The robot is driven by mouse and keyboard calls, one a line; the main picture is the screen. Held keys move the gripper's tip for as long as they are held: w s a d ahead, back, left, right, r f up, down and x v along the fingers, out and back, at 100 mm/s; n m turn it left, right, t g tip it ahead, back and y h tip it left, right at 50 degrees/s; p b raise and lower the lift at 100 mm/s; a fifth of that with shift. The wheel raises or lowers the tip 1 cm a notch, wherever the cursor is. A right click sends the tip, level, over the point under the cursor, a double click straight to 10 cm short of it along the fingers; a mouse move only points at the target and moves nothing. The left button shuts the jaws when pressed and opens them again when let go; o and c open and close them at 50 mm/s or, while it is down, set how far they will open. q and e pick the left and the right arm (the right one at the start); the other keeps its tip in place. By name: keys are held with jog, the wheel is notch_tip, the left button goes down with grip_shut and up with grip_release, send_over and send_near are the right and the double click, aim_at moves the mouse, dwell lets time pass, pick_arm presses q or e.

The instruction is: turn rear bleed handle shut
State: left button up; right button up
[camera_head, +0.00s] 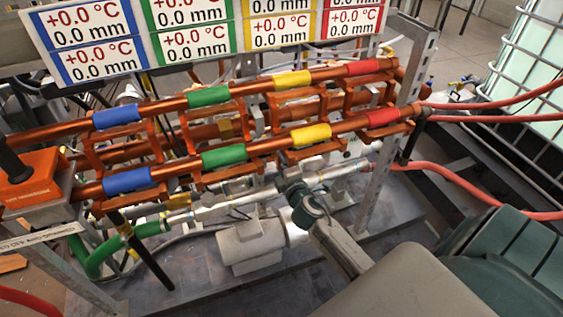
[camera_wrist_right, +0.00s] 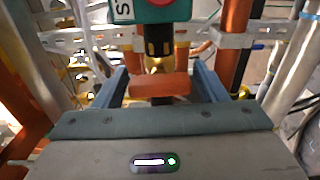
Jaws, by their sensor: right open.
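In the right wrist view an orange bar handle (camera_wrist_right: 160,86) lies crosswise on a brass valve body (camera_wrist_right: 157,65) below a green and dark fitting. It looks like a bleed handle; the view does not show whether it is the rear one. My right gripper (camera_wrist_right: 160,76) is open, its two blue-grey fingers on either side of the handle with small gaps. In the head view my right gripper (camera_head: 293,188) is small, at the end of the arm from the lower right, below the copper pipes. The handle cannot be made out there. My left gripper is out of view.
Copper pipes (camera_head: 260,84) with coloured bands run across above my right gripper. A grey motor-like unit (camera_head: 250,245) sits below it. A metal post (camera_head: 378,185) stands to the right, with red hoses (camera_head: 455,180) beyond. In the wrist view, vertical pipes (camera_wrist_right: 235,40) stand close by.

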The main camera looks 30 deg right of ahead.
jog(key=shift+s+a+f, duration=0.1)
jog(key=shift+s, duration=0.2)
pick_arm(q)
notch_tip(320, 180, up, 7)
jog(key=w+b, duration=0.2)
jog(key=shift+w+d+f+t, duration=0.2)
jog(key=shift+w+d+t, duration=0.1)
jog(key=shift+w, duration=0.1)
pick_arm(e)
jog(key=v, duration=1)
